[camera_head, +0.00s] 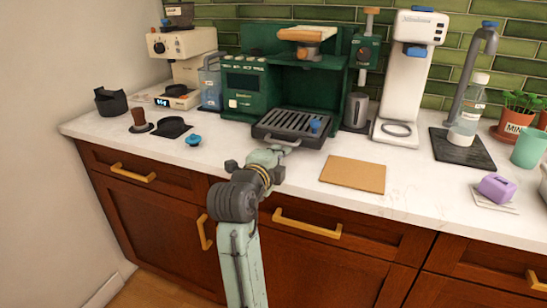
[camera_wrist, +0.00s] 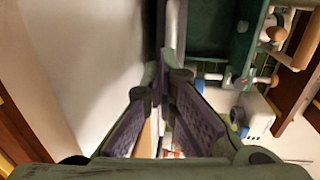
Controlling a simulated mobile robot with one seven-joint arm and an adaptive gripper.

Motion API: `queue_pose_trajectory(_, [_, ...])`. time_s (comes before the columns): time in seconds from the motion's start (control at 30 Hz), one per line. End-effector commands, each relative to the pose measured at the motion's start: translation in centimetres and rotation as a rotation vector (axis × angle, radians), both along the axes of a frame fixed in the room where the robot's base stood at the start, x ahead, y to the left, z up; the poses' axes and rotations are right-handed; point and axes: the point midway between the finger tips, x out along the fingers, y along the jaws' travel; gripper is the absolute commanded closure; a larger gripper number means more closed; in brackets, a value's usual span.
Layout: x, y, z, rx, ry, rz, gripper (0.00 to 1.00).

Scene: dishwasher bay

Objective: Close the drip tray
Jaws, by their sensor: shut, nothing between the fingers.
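The drip tray (camera_head: 262,134) is a dark slotted tray that sticks out from the base of the green coffee machine (camera_head: 243,85) in the head view. In the wrist view the fingers (camera_wrist: 163,62) converge, with the green machine (camera_wrist: 212,35) to the right. The tray is not clearly seen there.
A brown board (camera_head: 353,174) lies on the counter to the right. A blue-knobbed lid (camera_head: 193,140) and a black mat (camera_head: 171,127) lie to the left. A white machine (camera_head: 408,80) stands right of the green one.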

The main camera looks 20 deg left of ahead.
Motion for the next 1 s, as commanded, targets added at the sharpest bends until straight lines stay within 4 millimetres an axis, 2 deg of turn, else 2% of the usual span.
queue_pose_trajectory(0.43, [0.6, -0.1, 0.1, 0.001, -0.001, -0.001, 1.00])
queue_pose_trajectory(0.53, [1.4, -0.1, 0.0, 0.000, -0.001, -0.002, 1.00])
queue_pose_trajectory(0.67, [4.3, -0.2, 0.0, 0.000, -0.001, -0.004, 1.00])
queue_pose_trajectory(0.9, [11.1, -0.4, 0.1, 0.001, -0.001, -0.002, 1.00])
queue_pose_trajectory(1.0, [12.8, -0.5, 0.1, 0.001, -0.001, -0.001, 1.00])
